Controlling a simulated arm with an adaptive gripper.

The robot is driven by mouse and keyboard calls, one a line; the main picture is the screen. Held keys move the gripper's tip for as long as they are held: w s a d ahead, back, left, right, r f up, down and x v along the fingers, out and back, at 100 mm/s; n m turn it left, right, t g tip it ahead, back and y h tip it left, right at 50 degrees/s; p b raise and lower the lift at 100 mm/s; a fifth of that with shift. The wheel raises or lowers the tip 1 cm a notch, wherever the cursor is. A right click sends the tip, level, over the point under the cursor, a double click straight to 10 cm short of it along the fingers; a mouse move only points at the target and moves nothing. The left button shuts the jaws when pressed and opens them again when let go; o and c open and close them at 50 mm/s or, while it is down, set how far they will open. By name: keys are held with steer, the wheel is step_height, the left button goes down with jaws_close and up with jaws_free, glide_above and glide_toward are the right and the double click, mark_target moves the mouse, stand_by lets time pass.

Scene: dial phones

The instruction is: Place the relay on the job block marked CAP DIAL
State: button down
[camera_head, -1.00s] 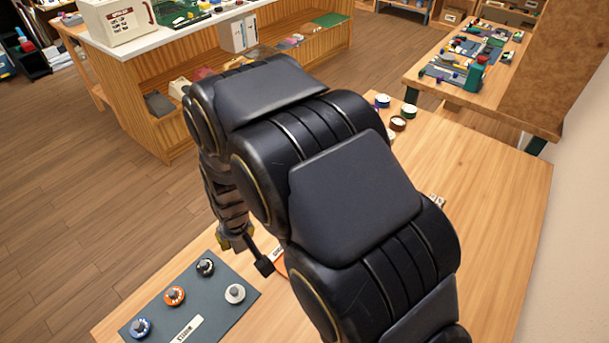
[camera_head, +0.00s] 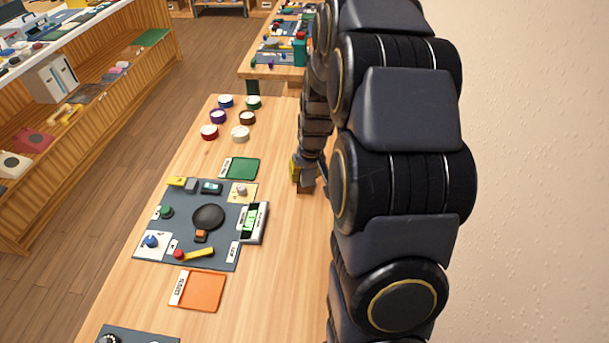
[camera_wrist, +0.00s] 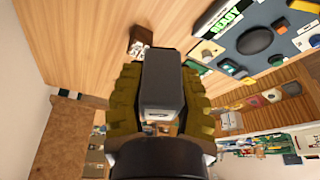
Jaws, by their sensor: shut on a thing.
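In the wrist view my gripper (camera_wrist: 155,95) is shut on a grey box-shaped part (camera_wrist: 163,75), which I take to be the relay. In the head view my gripper (camera_head: 305,175) is at the right side of the table, and the relay cannot be made out there. A small brown block (camera_wrist: 141,33) with black-and-white marks on one face lies just beyond the relay in the wrist view. A brown block shape (camera_head: 306,187) also shows at the fingertips in the head view. The CAP DIAL marking is not readable in either view.
A dark mat (camera_head: 225,256) holds a black disc (camera_head: 208,217), a READY box (camera_head: 254,222) and several small parts. Green (camera_head: 243,169) and orange (camera_head: 202,292) trays flank it. Several round pots stand at the back. A wall rises to the right; bare wood lies between mat and arm.

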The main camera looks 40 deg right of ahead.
steer(key=shift+s+d, duration=0.15)
steer(key=shift+d, duration=0.35)
steer(key=w+d+f, duration=0.2)
steer(key=w+f, duration=0.1)
steer(key=w+d+f, duration=0.3)
steer(key=w, duration=0.1)
steer(key=w+d+f, duration=0.2)
steer(key=w+f, duration=0.1)
steer(key=w, duration=0.1)
steer(key=shift+d, duration=0.15)
steer(key=shift+w+d+f, duration=0.1)
steer(key=shift+f, duration=0.25)
steer(key=shift+s+x, duration=0.15)
steer(key=shift+x, duration=0.65)
steer(key=shift+s+x, duration=0.2)
steer(key=shift+x, duration=0.55)
steer(key=shift+f, duration=0.2)
steer(key=c, duration=0.8)
jaws_free()
steer(key=shift+c, duration=0.2)
